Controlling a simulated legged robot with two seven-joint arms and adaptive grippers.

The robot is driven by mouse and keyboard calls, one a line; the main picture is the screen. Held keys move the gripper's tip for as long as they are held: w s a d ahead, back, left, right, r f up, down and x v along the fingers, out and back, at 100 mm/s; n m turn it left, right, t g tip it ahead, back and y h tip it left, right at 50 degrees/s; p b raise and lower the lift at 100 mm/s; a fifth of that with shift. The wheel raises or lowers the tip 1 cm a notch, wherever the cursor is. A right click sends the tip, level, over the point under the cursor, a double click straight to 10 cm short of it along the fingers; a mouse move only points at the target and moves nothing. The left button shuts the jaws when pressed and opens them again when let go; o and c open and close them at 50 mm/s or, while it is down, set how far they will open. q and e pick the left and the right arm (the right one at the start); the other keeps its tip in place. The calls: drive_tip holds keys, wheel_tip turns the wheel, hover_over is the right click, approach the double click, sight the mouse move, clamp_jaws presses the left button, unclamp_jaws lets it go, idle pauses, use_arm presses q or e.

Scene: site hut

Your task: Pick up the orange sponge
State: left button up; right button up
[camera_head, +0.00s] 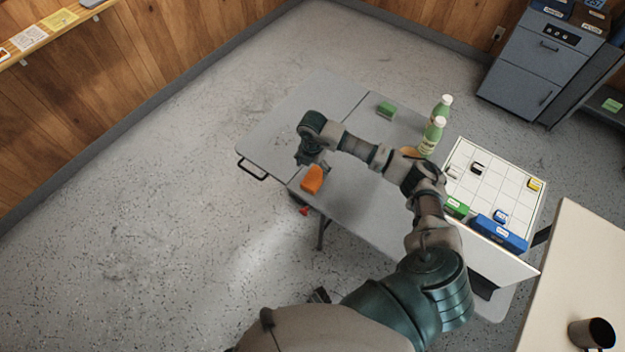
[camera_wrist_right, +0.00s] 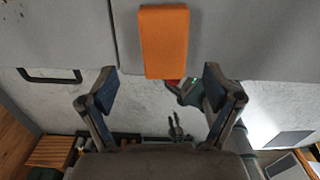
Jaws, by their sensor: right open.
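The orange sponge (camera_head: 312,179) lies on the grey folding table, at its near-left edge. It also shows in the right wrist view (camera_wrist_right: 163,42), upper middle, where its lower end reaches slightly past the table edge. My right gripper (camera_head: 308,158) is right by the sponge, just beyond it in the head view. In the wrist view the right gripper (camera_wrist_right: 160,92) is open and empty, its fingers spread wider than the sponge and pointing toward it. No contact shows. I cannot make out my left gripper.
The grey table (camera_head: 290,110) also holds a green sponge-like block (camera_head: 386,109), two green bottles (camera_head: 433,136) and a white gridded board (camera_head: 500,170) with small blocks. A beige table (camera_head: 580,260) with a dark cup (camera_head: 590,333) stands at right. The table's far-left part is clear.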

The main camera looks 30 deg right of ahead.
sight(315, 176)
drive_tip(key=shift+d+f, duration=0.2)
drive_tip(key=shift+f, duration=0.35)
drive_tip(key=shift+d+f, duration=0.2)
drive_tip(key=shift+f, duration=0.3)
drive_tip(key=f, duration=0.4)
drive_tip(key=shift+s, duration=0.2)
drive_tip(key=shift+a+f, duration=0.2)
drive_tip(key=shift+a, duration=0.05)
drive_tip(key=shift+d, duration=0.1)
drive_tip(key=c, duration=1)
drive_tip(key=shift+d, duration=0.1)
